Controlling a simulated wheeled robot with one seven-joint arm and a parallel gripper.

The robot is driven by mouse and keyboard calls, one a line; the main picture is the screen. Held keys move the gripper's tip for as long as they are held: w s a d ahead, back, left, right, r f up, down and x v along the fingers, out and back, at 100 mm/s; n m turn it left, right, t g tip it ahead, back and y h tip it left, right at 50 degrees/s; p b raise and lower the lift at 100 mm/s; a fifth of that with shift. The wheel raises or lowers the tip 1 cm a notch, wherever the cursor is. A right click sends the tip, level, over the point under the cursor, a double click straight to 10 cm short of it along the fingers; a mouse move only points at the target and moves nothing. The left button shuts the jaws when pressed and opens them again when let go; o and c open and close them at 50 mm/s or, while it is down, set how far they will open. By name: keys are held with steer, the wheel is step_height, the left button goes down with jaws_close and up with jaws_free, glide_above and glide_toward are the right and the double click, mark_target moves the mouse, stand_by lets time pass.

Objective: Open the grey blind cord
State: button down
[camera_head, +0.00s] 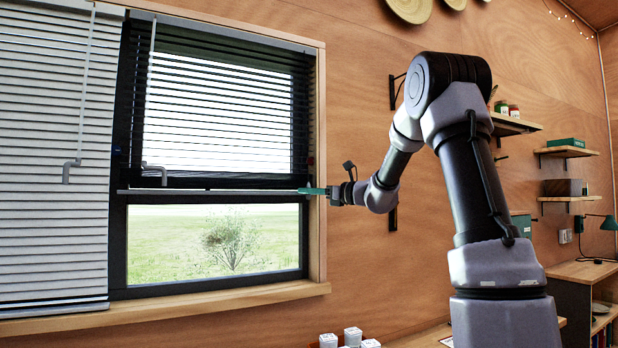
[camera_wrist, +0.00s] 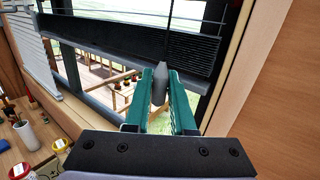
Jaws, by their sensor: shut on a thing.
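The grey cord pull (camera_wrist: 159,83) hangs on a thin dark cord near the right side of the window in the wrist view. My gripper (camera_wrist: 161,78) has its teal fingers shut on this tapered pull, one on each side. In the head view, my gripper (camera_head: 312,190) is at the right window frame, level with the dark blind's lower edge; the pull cannot be made out there. The dark slatted blind (camera_head: 225,110) covers the upper part of the window, and its bottom edge also shows in the wrist view (camera_wrist: 130,42).
A pale slatted blind (camera_head: 50,150) hangs low over the left window. A wooden sill (camera_head: 200,306) runs below. Several small jars (camera_head: 352,336) stand under the window. Wall shelves (camera_head: 515,123) and a desk (camera_head: 590,271) are at the right, behind my arm.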

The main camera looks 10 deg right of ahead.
step_height(320, 180, down, 28)
steer(key=shift+a+r, duration=0.15)
steer(key=shift+r, duration=0.1)
steer(key=c, duration=0.8)
jaws_free()
steer(key=shift+w, duration=0.15)
steer(key=shift+o, duration=0.2)
steer(key=v, duration=1)
steer(key=shift+s+d+r, duration=0.2)
steer(key=shift+s+d, duration=0.1)
